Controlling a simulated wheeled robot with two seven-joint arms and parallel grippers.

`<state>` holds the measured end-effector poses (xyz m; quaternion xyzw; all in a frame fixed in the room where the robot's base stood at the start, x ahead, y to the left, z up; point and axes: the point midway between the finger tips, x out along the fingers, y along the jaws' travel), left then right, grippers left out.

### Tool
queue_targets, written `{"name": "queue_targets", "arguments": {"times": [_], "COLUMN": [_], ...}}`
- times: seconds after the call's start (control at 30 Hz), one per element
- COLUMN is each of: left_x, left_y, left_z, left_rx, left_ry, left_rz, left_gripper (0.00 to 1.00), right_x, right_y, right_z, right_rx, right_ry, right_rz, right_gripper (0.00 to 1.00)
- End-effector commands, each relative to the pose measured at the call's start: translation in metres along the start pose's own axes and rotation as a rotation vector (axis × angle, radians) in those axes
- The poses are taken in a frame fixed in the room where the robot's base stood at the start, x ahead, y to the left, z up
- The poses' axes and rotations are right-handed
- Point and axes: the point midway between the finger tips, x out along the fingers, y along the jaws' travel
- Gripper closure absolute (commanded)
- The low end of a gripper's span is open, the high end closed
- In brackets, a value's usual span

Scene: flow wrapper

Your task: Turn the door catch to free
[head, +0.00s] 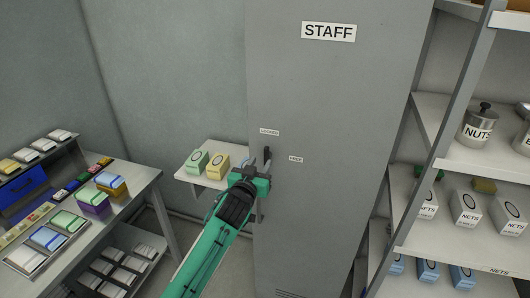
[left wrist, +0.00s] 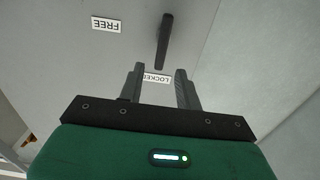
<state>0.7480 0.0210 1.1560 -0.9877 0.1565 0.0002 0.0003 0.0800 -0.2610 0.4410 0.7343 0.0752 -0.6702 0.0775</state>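The door catch is a dark upright lever (head: 267,154) on the grey STAFF door (head: 325,100). Its end points to the LOCKED label (head: 269,132) above it. The FREE label (head: 296,159) is to its right. My left gripper (head: 265,172) is close to the catch, just below it in the head view. In the left wrist view the picture is upside down: the catch (left wrist: 164,42) lies just beyond my open fingertips (left wrist: 160,69), and the LOCKED label (left wrist: 156,78) shows between the fingers. Nothing is held. Contact with the catch cannot be told. My right gripper is not in view.
A small shelf (head: 190,177) with green and yellow boxes sits left of the door, close to my left arm. A table (head: 130,190) with several packs stands at the left. A rack (head: 440,150) with tins and cartons stands at the right.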

Motion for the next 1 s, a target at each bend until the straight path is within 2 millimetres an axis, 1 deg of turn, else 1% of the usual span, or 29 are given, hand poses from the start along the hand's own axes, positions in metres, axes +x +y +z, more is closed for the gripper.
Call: {"name": "queue_targets", "arguments": {"times": [0.03,0.2,0.4,0.57,0.83,0.87,1.0], "left_x": [0.009,0.032,0.050,0.055,0.056,0.056,0.056], "left_y": [0.000,0.000,0.000,0.000,0.000,0.000,0.000], "left_z": [-0.003,-0.002,-0.001,0.000,0.000,0.000,0.000], "left_rx": [0.000,0.000,0.000,0.000,0.000,0.000,0.000], "left_ry": [0.000,-0.001,0.000,0.000,0.000,0.000,0.000], "left_rz": [0.000,0.000,0.000,-0.001,0.000,0.000,0.000], "left_gripper": [0.65,0.65,0.65,0.65,0.65,0.69,0.97], "right_x": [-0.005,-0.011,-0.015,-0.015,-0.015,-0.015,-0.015], "right_y": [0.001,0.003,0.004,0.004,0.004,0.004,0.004], "right_z": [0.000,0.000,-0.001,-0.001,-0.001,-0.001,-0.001], "right_rx": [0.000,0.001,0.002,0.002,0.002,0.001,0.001], "right_ry": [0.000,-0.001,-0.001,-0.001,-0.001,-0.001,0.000], "right_rz": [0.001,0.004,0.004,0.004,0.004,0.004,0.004], "right_gripper": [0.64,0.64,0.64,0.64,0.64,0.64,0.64]}}
